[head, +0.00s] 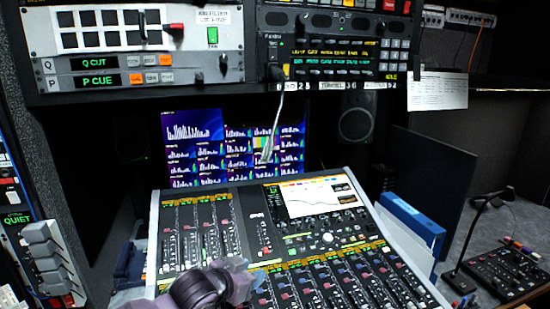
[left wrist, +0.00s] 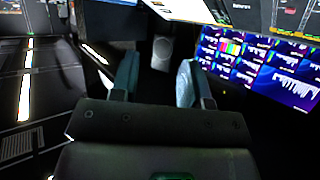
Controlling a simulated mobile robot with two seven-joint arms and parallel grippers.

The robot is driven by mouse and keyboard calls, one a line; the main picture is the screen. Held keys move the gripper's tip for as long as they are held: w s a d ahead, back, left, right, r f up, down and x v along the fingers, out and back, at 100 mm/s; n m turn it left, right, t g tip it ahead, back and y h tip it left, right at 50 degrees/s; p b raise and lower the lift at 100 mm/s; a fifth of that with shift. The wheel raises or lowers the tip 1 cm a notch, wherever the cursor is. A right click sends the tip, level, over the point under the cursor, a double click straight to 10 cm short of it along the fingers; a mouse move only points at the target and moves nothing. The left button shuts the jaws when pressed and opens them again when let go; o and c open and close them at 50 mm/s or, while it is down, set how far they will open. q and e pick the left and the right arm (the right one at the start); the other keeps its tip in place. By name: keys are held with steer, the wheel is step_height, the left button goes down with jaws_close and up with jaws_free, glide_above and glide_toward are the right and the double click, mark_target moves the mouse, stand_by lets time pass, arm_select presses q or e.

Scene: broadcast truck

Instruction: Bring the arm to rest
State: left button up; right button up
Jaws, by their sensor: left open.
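My left gripper (head: 243,281) shows at the bottom of the head view, a dark rounded body with paler grey-purple fingers. It is in front of the lower left part of the mixing console (head: 255,240) and hides some of its faders. I cannot tell whether it touches the console. In the left wrist view the two fingers of this gripper (left wrist: 159,84) are spread apart with nothing between them. My right gripper is in neither view.
Behind the console are a multiview screen (head: 195,135) and a speaker (head: 356,124). An equipment rack (head: 330,50) overhangs them. A blue binder (head: 410,220) stands to the right of the console. A gooseneck microphone (head: 463,240) rises beside a small panel (head: 500,268) at far right.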

arm_select(q)
steer(key=s+a+f+n+y, duration=0.2)
steer(key=s+a+f, duration=0.4)
steer(key=s+a, duration=0.1)
steer(key=s+a+f+n+t+y, duration=0.1)
steer(key=s+a+f+n+y, duration=0.1)
steer(key=s+a+f, duration=0.3)
steer(key=s+a+f+n+t+y, duration=0.1)
steer(key=s+a+f+n+y, duration=0.1)
steer(key=s+a+f, duration=0.4)
steer(key=shift+s+a+f+y, duration=0.15)
steer(key=shift+s+a+y, duration=0.25)
steer(key=shift+s+a, duration=0.45)
steer(key=shift+s+a+f+y, duration=0.15)
steer(key=shift+s+a+y, duration=0.35)
steer(key=shift+s, duration=0.5)
steer(key=s+a+f+g, duration=0.1)
steer(key=s+f, duration=0.2)
steer(key=s, duration=0.3)
steer(key=shift+f+n, duration=0.35)
steer(key=shift+n, duration=0.05)
